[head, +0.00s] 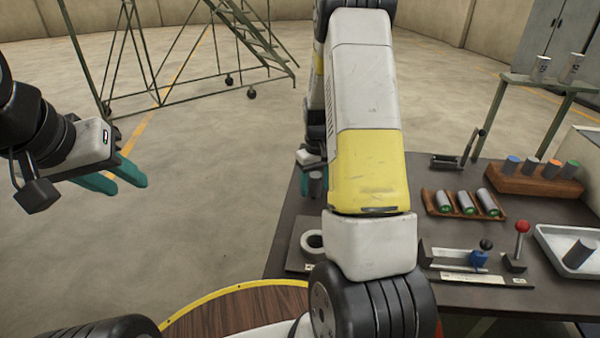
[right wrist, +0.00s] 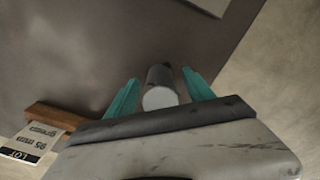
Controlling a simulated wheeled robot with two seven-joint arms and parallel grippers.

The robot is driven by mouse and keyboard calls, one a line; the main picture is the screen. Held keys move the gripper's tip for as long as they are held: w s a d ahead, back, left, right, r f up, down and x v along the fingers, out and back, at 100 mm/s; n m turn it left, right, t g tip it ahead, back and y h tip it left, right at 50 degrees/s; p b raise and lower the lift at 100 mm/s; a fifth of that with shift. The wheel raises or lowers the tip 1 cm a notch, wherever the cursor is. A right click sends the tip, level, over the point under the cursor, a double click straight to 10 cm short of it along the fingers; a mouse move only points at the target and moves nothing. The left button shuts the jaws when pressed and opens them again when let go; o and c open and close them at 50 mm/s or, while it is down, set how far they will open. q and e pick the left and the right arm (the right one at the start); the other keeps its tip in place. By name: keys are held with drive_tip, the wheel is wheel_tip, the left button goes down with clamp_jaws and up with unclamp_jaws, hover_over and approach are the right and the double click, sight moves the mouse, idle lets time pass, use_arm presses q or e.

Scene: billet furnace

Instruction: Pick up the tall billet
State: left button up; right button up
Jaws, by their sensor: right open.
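The tall billet is a grey cylinder with a pale end face (right wrist: 160,97) in the right wrist view. It lies between the two teal fingers of my right gripper (right wrist: 161,92), which are open with a visible gap on each side.
The dark table (head: 395,240) holds a ring-shaped part (head: 312,241), a wooden tray of lying cylinders (head: 428,202), a wooden rack of colour-topped cylinders (head: 510,182), a white tray (head: 555,250) and a red-knobbed lever (head: 521,228). A lot card (right wrist: 30,143) stands near my right gripper.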

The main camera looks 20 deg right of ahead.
clamp_jaws()
drive_tip(key=shift+r, duration=0.1)
idle(0.4)
